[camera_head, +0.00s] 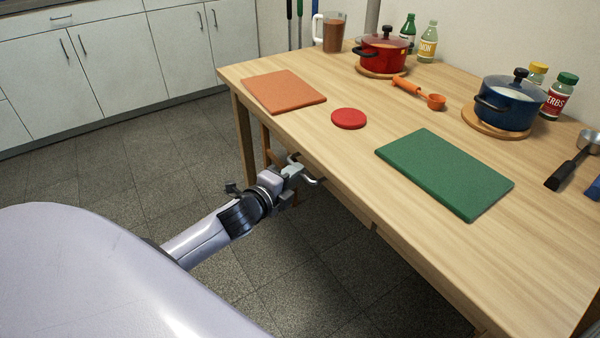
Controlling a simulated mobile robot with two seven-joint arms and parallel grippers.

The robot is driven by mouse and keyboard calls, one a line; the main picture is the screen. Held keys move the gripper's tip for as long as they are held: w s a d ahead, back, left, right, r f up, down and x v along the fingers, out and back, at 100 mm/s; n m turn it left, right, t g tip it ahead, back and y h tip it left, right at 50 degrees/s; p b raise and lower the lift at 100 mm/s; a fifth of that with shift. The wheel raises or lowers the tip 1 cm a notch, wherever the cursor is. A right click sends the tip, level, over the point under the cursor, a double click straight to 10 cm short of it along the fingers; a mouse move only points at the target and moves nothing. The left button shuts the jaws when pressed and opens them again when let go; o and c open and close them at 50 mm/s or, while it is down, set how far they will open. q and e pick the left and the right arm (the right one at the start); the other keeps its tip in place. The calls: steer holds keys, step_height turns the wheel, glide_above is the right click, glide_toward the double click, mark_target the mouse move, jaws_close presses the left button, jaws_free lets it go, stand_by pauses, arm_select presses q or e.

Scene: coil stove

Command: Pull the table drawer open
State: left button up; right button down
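The wooden table (350,88) stands at the right, with its front edge running diagonally towards the lower right. The drawer front (345,190) is a narrow wooden band under the tabletop, seen steeply from above. It looks about in line with the table's edge; I see no opened drawer interior. A pale metal handle (312,181) sticks out from it. My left gripper (293,169) is at this handle, with its fingertips overlapping it in the view. Whether the fingers are closed on the handle is too small to tell. My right gripper is out of view.
On the tabletop lie an orange board (284,92), a red disc (349,119) and a green board (445,173). A red pot (383,54) and a blue pot (507,107) stand farther back. The floor (110,180) before the table is clear.

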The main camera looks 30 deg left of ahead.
arm_select(q)
steer(key=shift+w+f, duration=0.25)
steer(key=shift+w, duration=1.25)
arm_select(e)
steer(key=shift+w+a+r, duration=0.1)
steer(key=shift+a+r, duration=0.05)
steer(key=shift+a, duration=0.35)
arm_select(q)
steer(key=shift+c, duration=0.3)
jaws_close()
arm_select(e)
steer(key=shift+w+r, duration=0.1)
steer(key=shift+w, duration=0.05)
